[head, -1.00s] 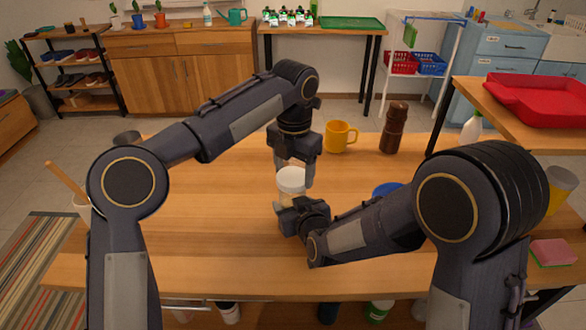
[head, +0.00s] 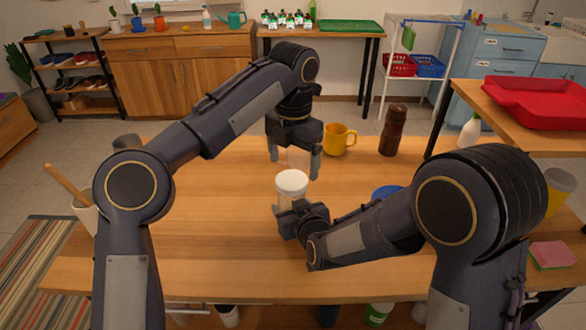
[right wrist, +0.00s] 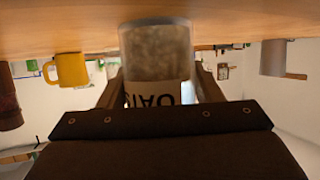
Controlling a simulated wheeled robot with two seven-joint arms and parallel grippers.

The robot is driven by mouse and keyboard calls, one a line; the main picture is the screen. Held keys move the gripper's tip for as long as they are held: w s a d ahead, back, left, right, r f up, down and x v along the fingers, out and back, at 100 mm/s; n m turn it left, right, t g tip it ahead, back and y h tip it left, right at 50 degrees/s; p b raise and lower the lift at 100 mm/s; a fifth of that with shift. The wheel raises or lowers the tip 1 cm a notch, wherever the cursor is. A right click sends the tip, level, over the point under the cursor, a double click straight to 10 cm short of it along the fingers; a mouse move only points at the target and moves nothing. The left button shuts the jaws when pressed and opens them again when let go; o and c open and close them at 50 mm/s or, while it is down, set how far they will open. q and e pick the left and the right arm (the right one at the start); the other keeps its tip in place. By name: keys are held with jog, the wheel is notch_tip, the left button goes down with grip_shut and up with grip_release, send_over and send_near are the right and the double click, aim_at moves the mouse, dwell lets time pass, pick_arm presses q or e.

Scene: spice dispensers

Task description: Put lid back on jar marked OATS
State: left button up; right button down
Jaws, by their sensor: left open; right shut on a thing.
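The OATS jar (right wrist: 156,52) is clear with pale brown contents. Its label reads upside down in the right wrist view, between my right gripper's fingers (right wrist: 160,88). In the head view a white lid (head: 291,181) sits on top of the jar; I cannot tell how tightly it is seated. My right gripper (head: 291,208) is shut around the jar's body and hides its lower part. My left gripper (head: 295,164) is open above and just behind the lid, fingers pointing down, apart from it. A pale, blurred shape shows between its fingers.
A yellow mug (head: 337,140) and a brown grinder (head: 395,130) stand behind on the table (head: 215,225). A blue object (head: 384,191) is partly hidden behind my right arm. A grey container (head: 127,142) and a pot with a wooden stick (head: 68,186) are at left. The left middle is clear.

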pick_arm(q)
jog(key=shift+r, duration=0.4)
jog(key=shift+c, duration=0.4)
